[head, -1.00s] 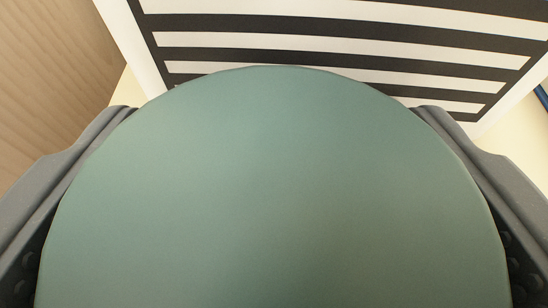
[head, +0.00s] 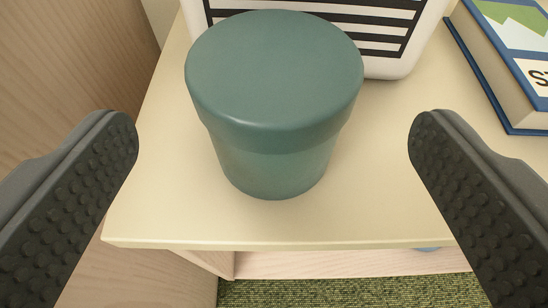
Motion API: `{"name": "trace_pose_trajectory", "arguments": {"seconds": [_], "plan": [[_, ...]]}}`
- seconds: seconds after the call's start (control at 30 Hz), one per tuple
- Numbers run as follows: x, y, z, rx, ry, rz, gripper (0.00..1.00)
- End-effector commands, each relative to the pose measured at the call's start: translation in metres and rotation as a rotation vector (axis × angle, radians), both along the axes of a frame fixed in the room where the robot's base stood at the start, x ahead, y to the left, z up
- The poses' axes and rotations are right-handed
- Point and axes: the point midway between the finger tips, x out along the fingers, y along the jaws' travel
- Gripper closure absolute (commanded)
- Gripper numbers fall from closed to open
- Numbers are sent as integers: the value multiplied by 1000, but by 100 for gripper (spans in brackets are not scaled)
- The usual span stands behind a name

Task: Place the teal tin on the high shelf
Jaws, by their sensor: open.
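The teal tin (head: 275,110) is a round, lidded tin. It stands upright on a pale cream shelf (head: 180,215), near the shelf's front edge. My gripper (head: 273,135) is open, with one dark studded finger on each side of the picture. There is a wide gap between each finger and the tin, and neither touches it. The tin's lower back is hidden behind its own body.
A white object with black slats (head: 385,50) stands right behind the tin. A blue book (head: 500,90) lies at the right. A wood panel (head: 75,60) rises at the left. Green carpet (head: 340,291) lies below the shelf.

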Motion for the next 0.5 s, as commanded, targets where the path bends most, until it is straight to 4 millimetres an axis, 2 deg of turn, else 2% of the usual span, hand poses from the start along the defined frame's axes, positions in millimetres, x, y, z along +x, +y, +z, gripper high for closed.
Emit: {"name": "trace_pose_trajectory", "arguments": {"seconds": [0.03, 0.5], "plan": [[-7, 0, 5, 0, -2, 1, 14], [-15, 1, 5, 1, -6, 1, 14]]}}
